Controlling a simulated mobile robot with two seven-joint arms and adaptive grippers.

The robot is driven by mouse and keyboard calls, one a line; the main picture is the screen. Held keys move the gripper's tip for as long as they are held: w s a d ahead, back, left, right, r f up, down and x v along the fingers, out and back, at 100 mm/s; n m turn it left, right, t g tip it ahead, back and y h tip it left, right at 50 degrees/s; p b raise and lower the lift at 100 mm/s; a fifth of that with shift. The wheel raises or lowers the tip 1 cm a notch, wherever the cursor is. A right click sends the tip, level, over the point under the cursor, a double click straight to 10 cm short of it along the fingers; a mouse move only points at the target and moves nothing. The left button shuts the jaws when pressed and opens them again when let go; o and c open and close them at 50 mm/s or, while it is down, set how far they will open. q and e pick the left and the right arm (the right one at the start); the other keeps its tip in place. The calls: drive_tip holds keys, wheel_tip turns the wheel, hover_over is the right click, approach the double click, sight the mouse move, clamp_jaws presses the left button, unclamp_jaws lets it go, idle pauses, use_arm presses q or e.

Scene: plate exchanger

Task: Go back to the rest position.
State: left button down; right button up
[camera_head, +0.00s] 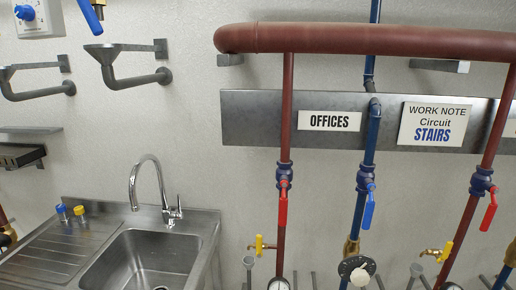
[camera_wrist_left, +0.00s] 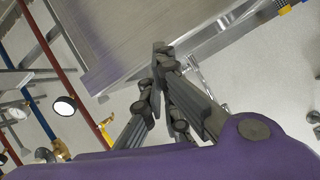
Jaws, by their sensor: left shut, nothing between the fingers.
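My left gripper (camera_wrist_left: 159,58) shows in the left wrist view, its dark grey fingers shut with nothing between them. The purple edge of my own wrist fills the bottom of that view. The fingers appear in front of a flat metal surface, which looks like the sink unit; I cannot tell how far apart they are. Neither of my grippers shows in the head view. My right gripper is in no view.
In the head view, the steel sink (camera_head: 145,258) with its tap (camera_head: 160,190) stands lower left. Red pipes (camera_head: 287,110) and blue pipes (camera_head: 372,140) with valves run down the right. Grey funnel drains (camera_head: 125,62) stick out upper left. The wall between is bare.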

use_arm(q)
drive_tip(key=s+d+f+n+g, duration=0.3)
drive_tip(key=s+d+f+g, duration=0.1)
drive_tip(key=s+d+f, duration=1.3)
drive_tip(key=s, duration=0.4)
drive_tip(key=shift+s+d+n+h, duration=0.15)
drive_tip(key=shift+d+n+h, duration=0.15)
drive_tip(key=shift+n+h, duration=0.1)
